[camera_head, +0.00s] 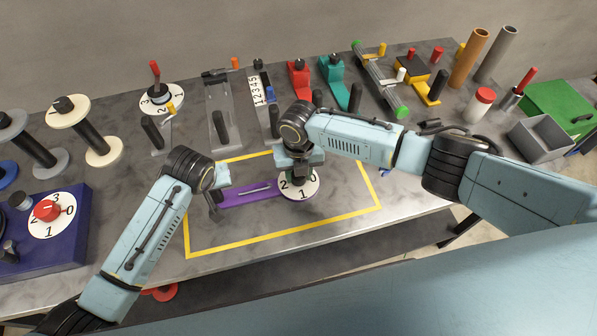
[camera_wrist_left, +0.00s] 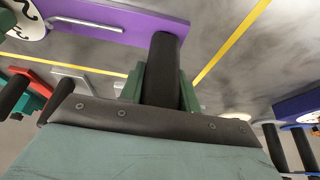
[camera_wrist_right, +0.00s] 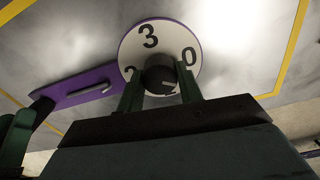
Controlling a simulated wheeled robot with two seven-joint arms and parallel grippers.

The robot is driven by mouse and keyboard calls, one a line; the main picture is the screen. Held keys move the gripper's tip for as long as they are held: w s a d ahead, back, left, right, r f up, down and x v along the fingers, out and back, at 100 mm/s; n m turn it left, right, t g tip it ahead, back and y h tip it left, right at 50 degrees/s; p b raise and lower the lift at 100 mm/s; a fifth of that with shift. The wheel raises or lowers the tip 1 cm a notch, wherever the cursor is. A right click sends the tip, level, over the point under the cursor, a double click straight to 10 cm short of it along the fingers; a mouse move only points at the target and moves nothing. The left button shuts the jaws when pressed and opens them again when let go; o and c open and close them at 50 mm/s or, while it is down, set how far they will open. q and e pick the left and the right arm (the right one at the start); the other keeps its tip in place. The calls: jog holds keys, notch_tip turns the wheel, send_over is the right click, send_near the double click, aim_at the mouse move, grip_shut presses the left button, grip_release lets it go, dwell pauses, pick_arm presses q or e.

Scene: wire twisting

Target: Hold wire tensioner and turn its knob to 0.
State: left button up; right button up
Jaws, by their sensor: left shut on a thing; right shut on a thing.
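The wire tensioner has a flat purple base (camera_head: 248,195) inside the yellow outline, with a white numbered dial (camera_head: 301,195) at its right end. Its black handle post (camera_wrist_left: 163,65) stands at the left end. My left gripper (camera_head: 214,192) is shut on that post; the green fingers sit on both sides of it in the left wrist view. My right gripper (camera_head: 300,165) is above the dial, shut on the black knob (camera_wrist_right: 160,74). The dial shows 3 and 0 in the right wrist view. A small pale mark shows on the knob; which number it points to is unclear.
A blue box with a red-knobbed dial (camera_head: 48,215) stands at the left. Spools, red (camera_head: 300,78) and teal (camera_head: 332,75) tools and a grey bin (camera_head: 540,138) line the back and right. The yellow-outlined area (camera_head: 340,205) is otherwise clear.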

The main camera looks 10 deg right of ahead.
jog(key=n, duration=0.6)
jog(key=shift+n, duration=0.3)
dwell(0.4)
jog(key=o, duration=1)
notch_tip(320, 180, up, 12)
